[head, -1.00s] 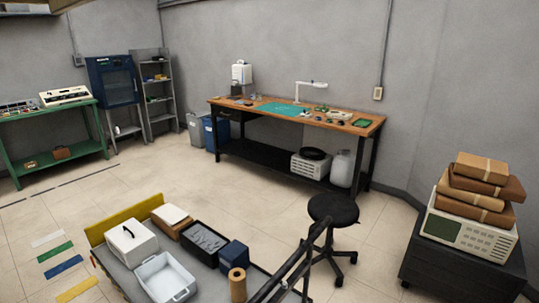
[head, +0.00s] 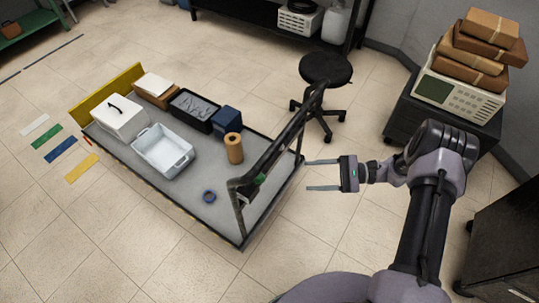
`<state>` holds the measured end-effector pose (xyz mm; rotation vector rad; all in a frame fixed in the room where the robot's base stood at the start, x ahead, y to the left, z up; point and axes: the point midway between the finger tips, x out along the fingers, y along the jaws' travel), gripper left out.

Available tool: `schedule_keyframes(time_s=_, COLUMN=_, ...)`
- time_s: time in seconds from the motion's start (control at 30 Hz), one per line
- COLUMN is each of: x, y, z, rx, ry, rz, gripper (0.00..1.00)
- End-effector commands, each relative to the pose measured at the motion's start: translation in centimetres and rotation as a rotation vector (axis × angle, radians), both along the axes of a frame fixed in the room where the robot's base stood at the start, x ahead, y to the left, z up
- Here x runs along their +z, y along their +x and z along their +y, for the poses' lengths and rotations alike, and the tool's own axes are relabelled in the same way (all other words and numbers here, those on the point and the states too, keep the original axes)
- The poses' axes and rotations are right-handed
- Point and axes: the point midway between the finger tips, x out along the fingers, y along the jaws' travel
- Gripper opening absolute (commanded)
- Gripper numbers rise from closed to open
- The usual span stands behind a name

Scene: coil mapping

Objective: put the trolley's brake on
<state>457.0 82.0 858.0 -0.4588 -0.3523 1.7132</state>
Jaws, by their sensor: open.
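The flat trolley (head: 190,205) stands on the tiled floor in the middle of the head view, with a grey deck, a yellow end board (head: 107,93) at the far left and a dark tubular push handle (head: 285,140) at the right end. A small green part (head: 259,179) shows low by the handle; I cannot tell whether it is the brake. The wheels are hidden under the deck. My gripper (head: 322,175) is open and empty, its two fingers pointing left towards the handle, a short way to the right of it in the picture.
A black stool (head: 326,70) stands behind the handle. A dark cabinet (head: 440,110) bears an instrument and parcels.

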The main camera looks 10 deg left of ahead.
Motion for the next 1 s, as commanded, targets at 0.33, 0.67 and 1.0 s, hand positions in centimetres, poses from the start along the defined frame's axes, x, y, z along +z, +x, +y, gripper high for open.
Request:
schedule_keyframes(time_s=0.33, x=-4.1, y=-0.9, z=3.1, rx=-0.080, ry=0.106, rz=0.054, gripper=0.57)
schedule_keyframes(time_s=0.67, x=-4.3, y=-1.7, z=12.7, rx=-0.078, ry=0.103, rz=0.054, gripper=0.57)
schedule_keyframes(time_s=1.0, x=-4.1, y=-2.0, z=17.3, rx=-0.081, ry=0.103, rz=0.053, gripper=0.57)
